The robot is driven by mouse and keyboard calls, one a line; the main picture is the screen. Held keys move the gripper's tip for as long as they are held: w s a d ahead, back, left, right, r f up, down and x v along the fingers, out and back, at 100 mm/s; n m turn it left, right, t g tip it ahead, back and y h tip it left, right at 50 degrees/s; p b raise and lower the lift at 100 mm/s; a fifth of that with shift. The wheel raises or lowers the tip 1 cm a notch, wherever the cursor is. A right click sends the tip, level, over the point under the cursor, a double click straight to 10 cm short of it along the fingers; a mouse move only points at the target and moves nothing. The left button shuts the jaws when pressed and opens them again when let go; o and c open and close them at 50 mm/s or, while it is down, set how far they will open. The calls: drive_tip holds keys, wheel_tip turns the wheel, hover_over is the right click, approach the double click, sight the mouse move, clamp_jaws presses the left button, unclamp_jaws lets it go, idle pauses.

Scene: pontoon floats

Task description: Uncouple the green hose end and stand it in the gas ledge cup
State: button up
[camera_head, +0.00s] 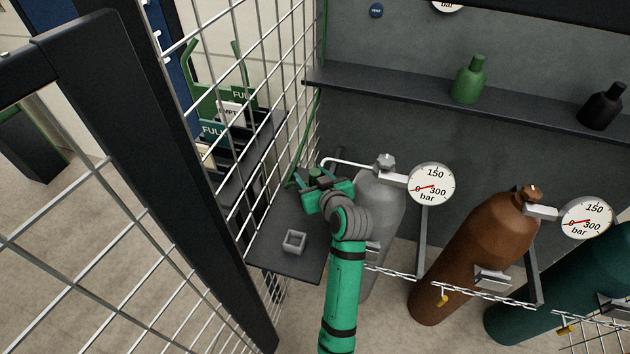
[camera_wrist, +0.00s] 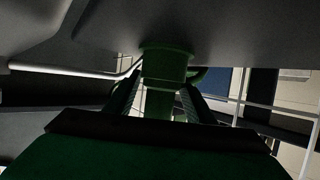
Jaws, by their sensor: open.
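The green hose end (camera_wrist: 166,62) is a short green cylinder with a wider collar, upright in the wrist view. The fingers of my gripper (camera_wrist: 160,88) stand on either side of it, open; I cannot tell whether they touch it. In the head view my gripper (camera_head: 314,184) is beside the grey cylinder's valve, and the green hose end (camera_head: 315,172) shows just beyond it, partly hidden. The gas ledge cup (camera_head: 294,241) is a small grey square holder, empty, on the dark ledge (camera_head: 283,264), nearer the camera than my gripper.
The grey gas cylinder (camera_head: 382,200) with its gauge (camera_head: 431,184) stands close right of my arm. A brown cylinder (camera_head: 478,250) is chained farther right. Wire mesh (camera_head: 225,150) bounds the ledge on the left. A back shelf (camera_head: 400,92) holds green and black bottles.

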sight(315, 176)
drive_tip(key=shift+w, duration=0.2)
drive_tip(key=c, duration=1)
drive_tip(key=shift+c, duration=0.3)
drive_tip(key=shift+r, duration=0.35)
wheel_tip(315, 176, up, 2)
drive_tip(key=shift+r, duration=0.1)
drive_tip(key=s+r, duration=0.1)
drive_tip(key=r, duration=0.1)
drive_tip(key=s+r, duration=0.2)
drive_tip(key=s+d+r, duration=0.1)
drive_tip(key=r, duration=0.1)
drive_tip(key=shift+s, duration=0.35)
drive_tip(key=s+d+r, duration=0.2)
drive_tip(key=s+r, duration=0.7)
drive_tip(key=shift+r, duration=0.4)
